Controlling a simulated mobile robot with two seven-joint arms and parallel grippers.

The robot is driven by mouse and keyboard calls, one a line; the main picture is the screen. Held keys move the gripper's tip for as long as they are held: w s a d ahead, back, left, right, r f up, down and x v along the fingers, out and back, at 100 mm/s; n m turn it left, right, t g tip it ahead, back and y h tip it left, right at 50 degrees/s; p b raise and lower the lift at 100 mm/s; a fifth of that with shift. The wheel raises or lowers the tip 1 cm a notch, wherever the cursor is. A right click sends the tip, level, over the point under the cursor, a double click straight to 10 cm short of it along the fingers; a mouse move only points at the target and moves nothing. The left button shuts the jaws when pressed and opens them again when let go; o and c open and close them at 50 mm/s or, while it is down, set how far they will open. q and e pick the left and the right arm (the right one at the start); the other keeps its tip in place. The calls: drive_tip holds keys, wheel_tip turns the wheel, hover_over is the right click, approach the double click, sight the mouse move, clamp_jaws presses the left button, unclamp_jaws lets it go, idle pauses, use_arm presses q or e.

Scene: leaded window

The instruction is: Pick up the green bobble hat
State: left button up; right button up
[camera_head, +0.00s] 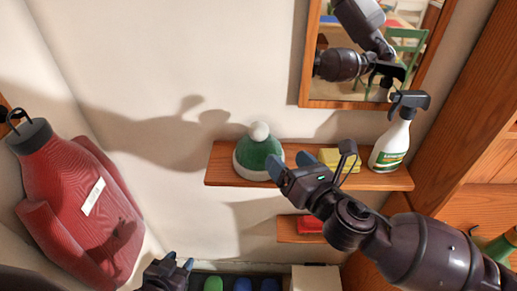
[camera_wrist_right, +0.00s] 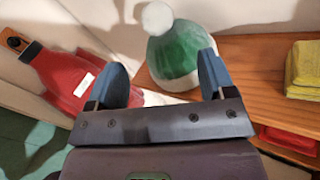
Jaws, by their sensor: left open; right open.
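The green bobble hat (camera_head: 258,154) has a white pompom and white brim and sits on the left part of a wooden wall shelf. My right gripper (camera_head: 289,165) is just right of it and in front of it, open and empty, with blue fingertips. In the right wrist view the hat (camera_wrist_right: 178,53) is beyond the fingers, its lower part near the right fingertip. I cannot tell whether they touch. My left gripper (camera_head: 180,264) is low at the bottom edge of the head view, open and away from the shelf.
The shelf (camera_head: 222,172) also holds a yellow folded cloth (camera_head: 342,157) and a white spray bottle (camera_head: 392,142). A lower shelf (camera_head: 287,232) carries a red item (camera_head: 309,225). A mirror (camera_head: 350,90) hangs above. A red garment form (camera_head: 80,200) stands left.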

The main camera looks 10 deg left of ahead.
sight(264, 134)
drive_tip(key=shift+n, duration=0.3)
drive_tip(key=x, duration=0.5)
drive_tip(key=shift+w+a+r, duration=0.15)
drive_tip(key=shift+w+a, duration=0.05)
drive_tip(key=shift+a, duration=0.15)
drive_tip(key=shift+r+p+x, duration=0.15)
drive_tip(key=shift+p+x, duration=0.1)
drive_tip(key=shift+x, duration=1.05)
drive_tip(key=shift+r+p+x, duration=0.1)
drive_tip(key=shift+p+x, duration=0.1)
drive_tip(key=shift+x, duration=1.05)
clamp_jaws()
